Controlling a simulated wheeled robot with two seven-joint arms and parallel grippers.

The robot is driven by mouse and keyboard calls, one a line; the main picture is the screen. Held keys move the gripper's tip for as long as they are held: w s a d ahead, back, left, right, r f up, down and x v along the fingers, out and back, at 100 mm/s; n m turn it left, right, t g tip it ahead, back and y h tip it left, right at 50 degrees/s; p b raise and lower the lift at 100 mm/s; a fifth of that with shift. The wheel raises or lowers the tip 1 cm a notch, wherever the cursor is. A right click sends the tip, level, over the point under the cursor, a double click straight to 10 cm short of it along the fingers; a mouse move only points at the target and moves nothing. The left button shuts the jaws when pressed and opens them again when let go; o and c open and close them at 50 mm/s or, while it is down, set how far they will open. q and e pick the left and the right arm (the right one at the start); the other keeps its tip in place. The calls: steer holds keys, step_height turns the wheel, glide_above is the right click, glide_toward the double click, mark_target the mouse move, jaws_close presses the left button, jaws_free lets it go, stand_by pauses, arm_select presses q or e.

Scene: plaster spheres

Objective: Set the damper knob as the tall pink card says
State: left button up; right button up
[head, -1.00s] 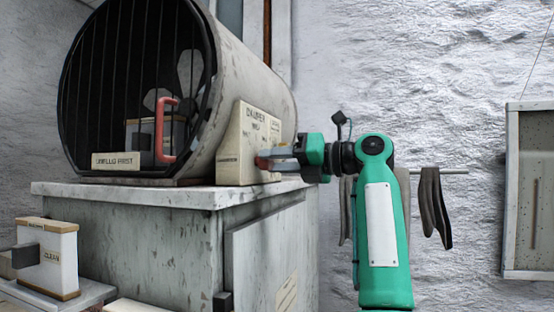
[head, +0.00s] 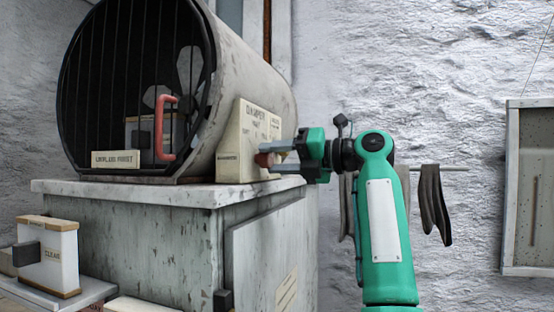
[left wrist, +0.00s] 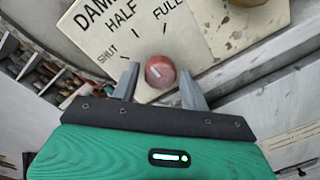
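The damper plate (head: 249,140) is a cream board on the side of the big drum, lettered SHUT, HALF and FULL in the left wrist view. The red round damper knob (left wrist: 160,71) sits below those marks with a pale line on its lower left; which mark the line belongs to I cannot tell surely. My left gripper (head: 275,158) is at the knob. Its two fingers (left wrist: 159,88) stand either side of the knob, with gaps showing. The knob (head: 263,160) is partly hidden in the head view. No tall pink card is in view. My right gripper is not in view.
The barred drum (head: 253,72) with a red handle (head: 165,127) rests on a worn cabinet (head: 125,194). A white box marked CLEAN (head: 62,262) stands at lower left. Dark cloths (head: 433,205) hang on a rail behind my arm. A framed panel (head: 528,190) is on the right wall.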

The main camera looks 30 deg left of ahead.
arm_select(q)
steer(key=shift+o, duration=0.7)
steer(key=shift+d, duration=0.25)
steer(key=b+v, duration=0.4)
steer(key=v, duration=0.9)
steer(key=shift+d, duration=0.2)
